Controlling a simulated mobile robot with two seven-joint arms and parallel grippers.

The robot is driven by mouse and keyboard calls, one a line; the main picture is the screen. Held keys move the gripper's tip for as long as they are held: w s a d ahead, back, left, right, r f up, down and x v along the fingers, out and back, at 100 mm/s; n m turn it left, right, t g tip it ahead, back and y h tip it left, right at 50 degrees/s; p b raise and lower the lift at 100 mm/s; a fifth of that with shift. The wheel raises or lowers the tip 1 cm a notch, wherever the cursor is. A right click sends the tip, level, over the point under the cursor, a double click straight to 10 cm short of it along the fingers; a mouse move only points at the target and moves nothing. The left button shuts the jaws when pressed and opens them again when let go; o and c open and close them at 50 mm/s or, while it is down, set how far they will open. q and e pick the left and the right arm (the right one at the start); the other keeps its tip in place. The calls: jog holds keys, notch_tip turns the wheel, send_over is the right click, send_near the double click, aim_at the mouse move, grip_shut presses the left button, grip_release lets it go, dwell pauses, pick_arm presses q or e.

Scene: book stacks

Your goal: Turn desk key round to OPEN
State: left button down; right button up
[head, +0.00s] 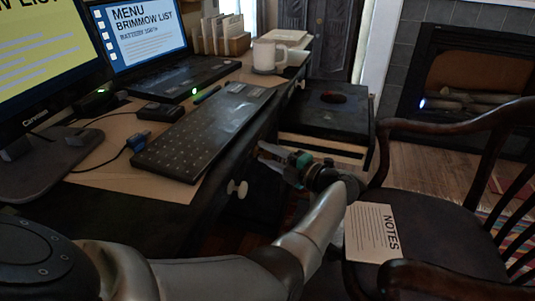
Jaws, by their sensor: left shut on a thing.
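My left gripper (268,160) reaches in from the lower left to the dark front of the desk (212,208), just right of the keyboard. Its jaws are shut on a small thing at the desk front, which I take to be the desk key. The key and its lock are hidden by the fingers, and I cannot read its angle or any OPEN mark. My right gripper is not in view.
A white drawer knob (237,188) is close left of the gripper. A wooden chair (440,215) with a NOTES sheet (374,233) stands close to the right of my arm.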

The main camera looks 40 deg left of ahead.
pick_arm(q)
jog(key=shift+c, duration=2.4)
grip_release()
jog(key=shift+d, duration=0.15)
jog(key=d+p, duration=0.1)
jog(key=d, duration=0.6)
jog(key=shift+s, duration=0.35)
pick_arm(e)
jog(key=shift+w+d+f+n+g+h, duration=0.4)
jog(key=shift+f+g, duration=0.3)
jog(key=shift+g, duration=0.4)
pick_arm(q)
jog(key=shift+d+r, duration=0.1)
jog(key=shift+c, duration=0.3)
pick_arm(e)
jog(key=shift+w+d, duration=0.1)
